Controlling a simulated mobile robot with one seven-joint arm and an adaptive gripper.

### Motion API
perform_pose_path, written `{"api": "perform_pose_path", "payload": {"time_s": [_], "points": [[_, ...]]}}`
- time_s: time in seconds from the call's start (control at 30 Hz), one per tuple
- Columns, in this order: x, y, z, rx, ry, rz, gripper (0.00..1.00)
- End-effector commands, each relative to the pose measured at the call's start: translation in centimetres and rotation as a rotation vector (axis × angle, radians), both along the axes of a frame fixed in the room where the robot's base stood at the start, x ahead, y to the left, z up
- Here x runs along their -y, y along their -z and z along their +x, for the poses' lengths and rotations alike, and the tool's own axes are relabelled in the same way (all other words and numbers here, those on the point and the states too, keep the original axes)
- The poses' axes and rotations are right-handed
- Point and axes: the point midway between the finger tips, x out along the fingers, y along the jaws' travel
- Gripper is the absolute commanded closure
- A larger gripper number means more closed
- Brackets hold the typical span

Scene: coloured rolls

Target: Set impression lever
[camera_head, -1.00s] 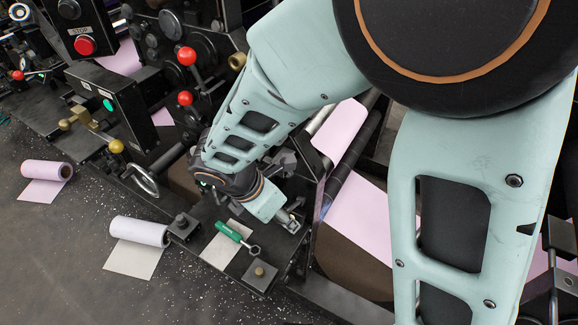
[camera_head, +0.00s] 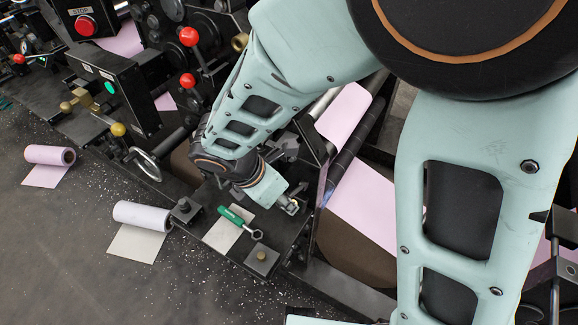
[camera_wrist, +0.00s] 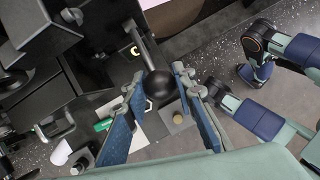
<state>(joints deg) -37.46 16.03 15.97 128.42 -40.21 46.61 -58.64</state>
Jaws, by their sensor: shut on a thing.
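A lever with a dark rod and a black ball knob (camera_wrist: 158,88) shows in the wrist view. The knob sits between the two blue-padded fingers of my gripper (camera_wrist: 161,92), which is shut on it. The rod (camera_wrist: 146,47) runs up from the knob toward the dark machine. In the head view my gripper (camera_head: 290,204) is low over the dark ledge, right of a green-handled wrench (camera_head: 238,219). The knob is hidden there behind the gripper. Two red-knobbed levers (camera_head: 189,37) stand on the machine at the upper left, away from my gripper.
The wrench lies on a pale sheet beside a block with a brass-coloured stud (camera_head: 262,257). A white roll (camera_head: 141,216) and a pink roll (camera_head: 49,155) lie on the floor at left. Pink paper (camera_head: 372,205) runs through rollers right of my gripper. Open floor lies at lower left.

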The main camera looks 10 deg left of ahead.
Motion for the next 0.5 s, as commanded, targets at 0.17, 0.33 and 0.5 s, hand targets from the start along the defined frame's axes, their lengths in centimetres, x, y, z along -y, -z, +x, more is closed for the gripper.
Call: {"api": "perform_pose_path", "payload": {"time_s": [0.17,0.33,0.5], "points": [[-0.2,1.3,-0.3,0.056,-0.004,-0.023,1.00],[-0.4,2.5,-0.8,0.143,-0.006,-0.058,1.00],[-0.6,3.8,-1.1,0.247,-0.007,-0.103,1.00]]}}
